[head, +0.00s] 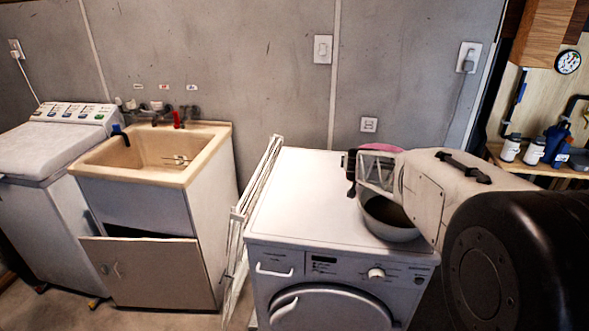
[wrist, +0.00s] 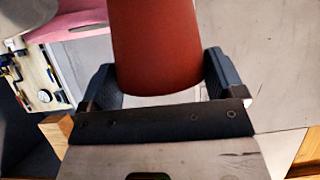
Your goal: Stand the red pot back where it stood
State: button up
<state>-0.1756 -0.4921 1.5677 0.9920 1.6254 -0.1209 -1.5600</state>
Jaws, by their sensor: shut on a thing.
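The red pot (wrist: 155,45) fills the upper middle of the wrist view, a smooth, plain brownish-red body whose top runs out of the picture. My gripper (wrist: 158,68) is shut on it, with one dark finger on each side. In the head view my gripper (head: 353,172) is over the right back part of the white washing machine top (head: 300,195). There the pot is mostly hidden by my gripper and arm, so I cannot tell whether it touches the top.
A grey metal bowl (head: 390,220) stands on the machine's right side, close to my gripper. A pink object (head: 380,148) lies behind my gripper, partly hidden. The machine top's left and middle are clear. A folded white rack (head: 245,215) leans at its left side.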

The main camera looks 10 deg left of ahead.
jog(key=shift+w+a+f+n+y, duration=0.1)
jog(key=shift+w+a+n+y, duration=0.05)
jog(key=shift+a+n+y, duration=0.4)
jog(key=shift+w+a+f+n+y, duration=0.15)
jog(key=shift+a+n+y, duration=0.2)
jog(key=shift+a+y, duration=0.25)
jog(key=a+f+n+g+y, duration=0.1)
jog(key=a+n+g+y, duration=0.8)
jog(key=a+n, duration=0.4)
jog(key=shift+w+a+f+n+g, duration=0.15)
jog(key=shift+a+f+n+g, duration=0.2)
jog(key=shift+a, duration=0.95)
jog(key=shift+w, duration=0.15)
jog(key=w+a, duration=0.2)
jog(key=w, duration=0.5)
jog(key=w+a+f, duration=0.1)
jog(key=w+a, duration=0.2)
jog(key=w, duration=0.4)
jog(key=shift+w+f, duration=0.25)
jog(key=shift+w, duration=0.15)
jog(key=shift+a, duration=0.1)
jog(key=shift+f, duration=0.1)
